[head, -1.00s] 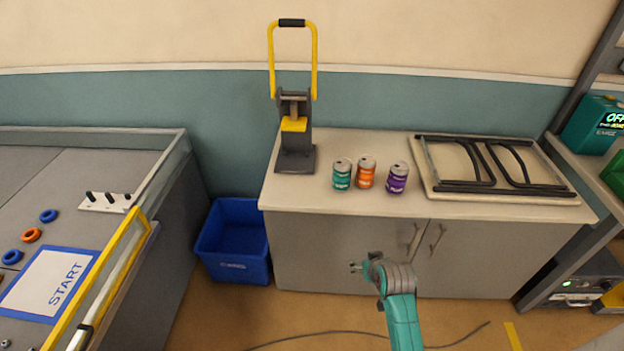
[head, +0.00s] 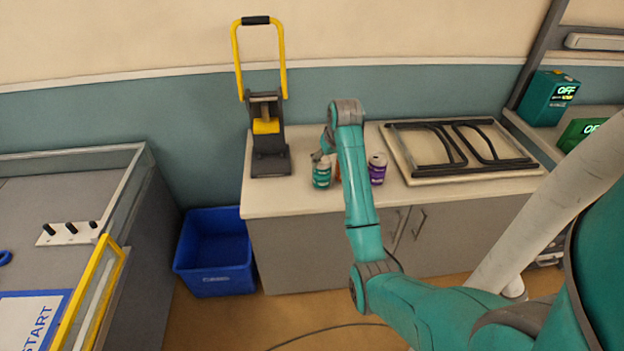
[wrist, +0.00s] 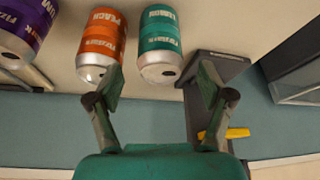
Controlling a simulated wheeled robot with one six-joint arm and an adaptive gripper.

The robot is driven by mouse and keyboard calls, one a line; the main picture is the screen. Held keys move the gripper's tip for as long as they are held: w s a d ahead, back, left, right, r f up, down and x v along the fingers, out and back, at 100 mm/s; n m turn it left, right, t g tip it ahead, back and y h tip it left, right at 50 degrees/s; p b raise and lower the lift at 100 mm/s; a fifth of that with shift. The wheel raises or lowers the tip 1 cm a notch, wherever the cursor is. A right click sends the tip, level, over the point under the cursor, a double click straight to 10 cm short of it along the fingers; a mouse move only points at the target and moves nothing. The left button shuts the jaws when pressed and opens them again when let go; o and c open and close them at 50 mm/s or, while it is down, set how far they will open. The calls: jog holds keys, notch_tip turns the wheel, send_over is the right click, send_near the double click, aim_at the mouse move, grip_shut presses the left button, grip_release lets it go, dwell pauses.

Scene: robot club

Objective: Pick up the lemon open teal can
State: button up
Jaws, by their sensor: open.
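The teal can (head: 321,175), labelled lemon, stands upright on the cabinet top in the head view. In the wrist view the teal can (wrist: 160,35) is just beyond my fingertips, roughly in line with the gap between them. My gripper (wrist: 161,84) is open and empty. In the head view my gripper (head: 321,156) is small and partly hidden by my arm, close by the top of the teal can. I cannot tell whether a finger touches it.
The orange peach can (wrist: 101,40) stands close beside the teal can; my arm hides most of it in the head view. The purple can (head: 377,169) stands right of it. A yellow-handled press (head: 268,135) is at left, a framed panel (head: 415,165) at right, a blue bin (head: 215,250) below.

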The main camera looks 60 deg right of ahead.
aim_at(323, 174)
jog(key=x, duration=1)
jog(key=shift+d+f, duration=0.1)
jog(key=shift+f, duration=0.05)
jog(key=shift+c, duration=0.2)
jog(key=c, duration=0.5)
